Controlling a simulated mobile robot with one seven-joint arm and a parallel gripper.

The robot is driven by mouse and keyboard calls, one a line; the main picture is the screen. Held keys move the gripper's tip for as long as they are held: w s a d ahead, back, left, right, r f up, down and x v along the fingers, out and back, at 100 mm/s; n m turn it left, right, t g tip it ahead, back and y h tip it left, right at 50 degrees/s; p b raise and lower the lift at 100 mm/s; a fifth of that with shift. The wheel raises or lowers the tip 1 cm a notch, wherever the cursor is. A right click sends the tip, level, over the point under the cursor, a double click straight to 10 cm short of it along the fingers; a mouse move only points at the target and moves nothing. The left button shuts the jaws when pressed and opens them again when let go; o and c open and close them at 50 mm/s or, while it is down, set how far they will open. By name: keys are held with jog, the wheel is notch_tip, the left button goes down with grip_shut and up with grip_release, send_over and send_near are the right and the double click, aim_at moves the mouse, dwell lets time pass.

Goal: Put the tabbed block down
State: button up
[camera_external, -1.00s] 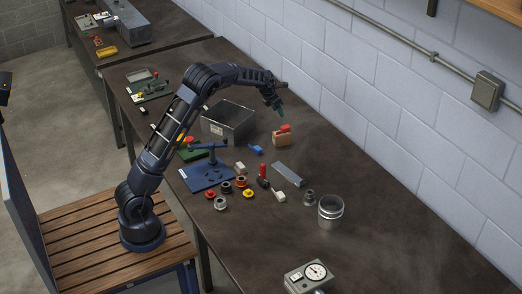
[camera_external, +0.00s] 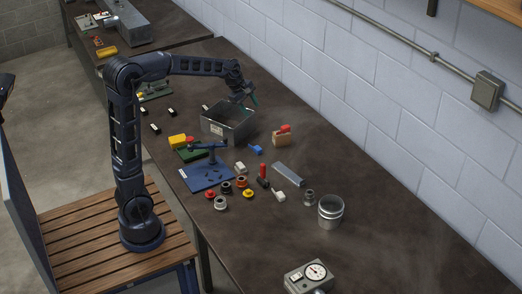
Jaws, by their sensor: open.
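A blue fixture (camera_external: 207,176) stands in front of the bin, with a yellow block (camera_external: 178,141) and green plate beside it. Several small rings, a red-handled tool (camera_external: 263,174) and a grey bar (camera_external: 288,174) lie nearby. A metal can (camera_external: 331,210) and a gauge (camera_external: 316,271) stand nearer.

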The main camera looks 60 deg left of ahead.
jog(key=s+d+r+m, duration=0.25)
jog(key=s+m, duration=0.25)
jog(key=s, duration=0.4)
jog(key=s+d+r+m, duration=0.1)
jog(key=s+d+m, duration=0.35)
jog(key=s, duration=0.35)
jog(key=s+d+f+m+y, duration=0.1)
jog(key=s+f+m, duration=0.1)
jog(key=s+m, duration=0.3)
jog(key=s+d+f+m, duration=0.2)
jog(key=s+m, duration=0.4)
jog(key=s, duration=0.7)
jog(key=shift+d+y, duration=0.15)
jog(key=shift+y, duration=0.25)
jog(key=shift+o, duration=0.3)
jog(key=shift+f+m, duration=0.1)
jog(key=shift+m, duration=0.15)
